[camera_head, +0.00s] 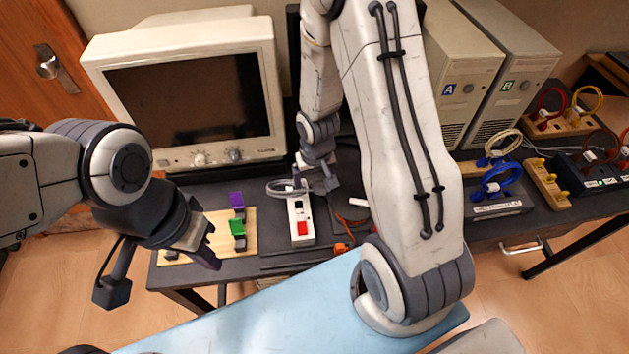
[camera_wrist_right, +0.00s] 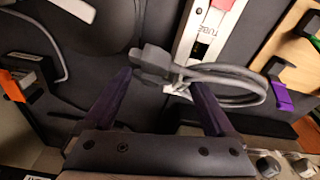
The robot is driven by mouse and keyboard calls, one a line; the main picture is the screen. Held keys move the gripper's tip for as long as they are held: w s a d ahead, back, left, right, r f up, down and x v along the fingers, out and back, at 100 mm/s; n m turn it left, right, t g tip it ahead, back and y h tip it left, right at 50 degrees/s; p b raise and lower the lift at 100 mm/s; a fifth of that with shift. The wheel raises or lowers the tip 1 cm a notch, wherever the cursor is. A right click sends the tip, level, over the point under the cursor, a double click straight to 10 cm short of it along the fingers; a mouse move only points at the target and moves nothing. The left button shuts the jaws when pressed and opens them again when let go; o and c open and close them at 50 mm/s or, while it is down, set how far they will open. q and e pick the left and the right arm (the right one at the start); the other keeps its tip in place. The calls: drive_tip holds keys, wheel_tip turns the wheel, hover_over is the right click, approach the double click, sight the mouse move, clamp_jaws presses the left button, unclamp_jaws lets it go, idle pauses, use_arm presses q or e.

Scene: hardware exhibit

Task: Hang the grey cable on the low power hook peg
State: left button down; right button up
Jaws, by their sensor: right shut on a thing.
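The grey cable (camera_wrist_right: 232,82) is a coiled loop with a white tie and a dark grey plug. My right gripper (camera_wrist_right: 162,82) is shut on it, the bundle lying between the fingertips. In the head view the cable loop (camera_head: 283,188) sticks out left of my right gripper (camera_head: 312,178), over the far end of a white power strip (camera_head: 301,222) with a red switch. My left gripper (camera_head: 208,243) is open and empty, by the wooden board's left side. Yellow pegs (camera_head: 546,180) stand on a wooden rack at the right; I cannot tell which peg is the low power one.
A CRT monitor (camera_head: 190,95) stands behind. Two computer towers (camera_head: 466,75) stand at the back right. A blue cable (camera_head: 497,181) lies on a grey box. The wooden board (camera_head: 246,215) carries purple and green clips. My right arm hides the middle of the table.

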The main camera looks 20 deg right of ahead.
drive_tip(key=shift+f, duration=0.25)
drive_tip(key=o, duration=1.4)
drive_tip(key=shift+r+p, duration=0.4)
drive_tip(key=shift+r, duration=0.15)
wheel_tip(320, 180, up, 12)
drive_tip(key=s+p, duration=0.1)
drive_tip(key=s, duration=0.1)
drive_tip(key=s+a+r+n, duration=0.4)
drive_tip(key=s+a, duration=0.3)
drive_tip(key=s, duration=0.1)
drive_tip(key=s+a+r+n+g+y, duration=0.1)
drive_tip(key=s+a+r+n, duration=0.3)
drive_tip(key=s+a, duration=0.4)
drive_tip(key=shift+s+a+r+n, duration=0.3)
drive_tip(key=shift+s+r+n, duration=0.15)
drive_tip(key=shift+r, duration=0.25)
